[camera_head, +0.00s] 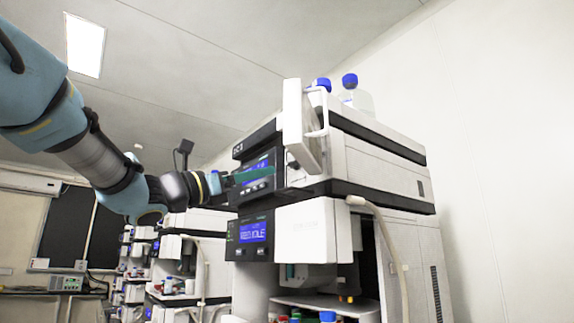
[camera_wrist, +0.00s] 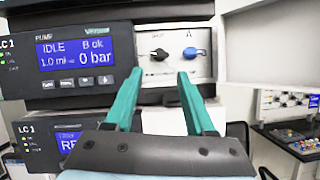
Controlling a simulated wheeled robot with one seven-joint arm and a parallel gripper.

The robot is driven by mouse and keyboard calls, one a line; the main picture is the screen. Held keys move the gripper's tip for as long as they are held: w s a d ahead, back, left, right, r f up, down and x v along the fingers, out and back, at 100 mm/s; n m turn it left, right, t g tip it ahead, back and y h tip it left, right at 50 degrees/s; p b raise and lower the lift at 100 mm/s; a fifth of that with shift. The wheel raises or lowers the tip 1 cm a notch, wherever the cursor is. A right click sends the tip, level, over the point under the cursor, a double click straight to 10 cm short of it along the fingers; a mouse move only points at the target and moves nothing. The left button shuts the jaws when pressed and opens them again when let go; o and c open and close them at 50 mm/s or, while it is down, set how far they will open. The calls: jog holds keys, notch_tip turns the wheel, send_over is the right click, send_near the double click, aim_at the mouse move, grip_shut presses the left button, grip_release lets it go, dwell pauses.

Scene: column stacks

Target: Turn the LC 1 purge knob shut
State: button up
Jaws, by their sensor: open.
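The LC 1 pump module (camera_wrist: 75,55) faces me in the wrist view, its blue screen reading IDLE and 0 bar. To the right of the screen, a pale panel carries a black knob (camera_wrist: 159,54) and a blue knob (camera_wrist: 193,54). The small print by them is too blurred to tell which is the purge knob. My gripper (camera_wrist: 161,74) is open and empty, its teal fingertips just below and in front of the black knob, apart from it in the picture. In the head view my gripper (camera_head: 258,174) is in front of the pump's screen.
A white front door (camera_head: 303,125) stands swung open beside the pump. A second LC 1 module with a blue screen (camera_head: 253,232) sits below. Blue-capped bottles (camera_head: 350,82) stand on top. More stacks (camera_head: 180,225) stand behind at left. A bench (camera_wrist: 290,135) shows at right in the wrist view.

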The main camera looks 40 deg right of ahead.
aim_at(291, 165)
jog(key=p+x, duration=0.3)
jog(key=x, duration=0.5)
grip_shut()
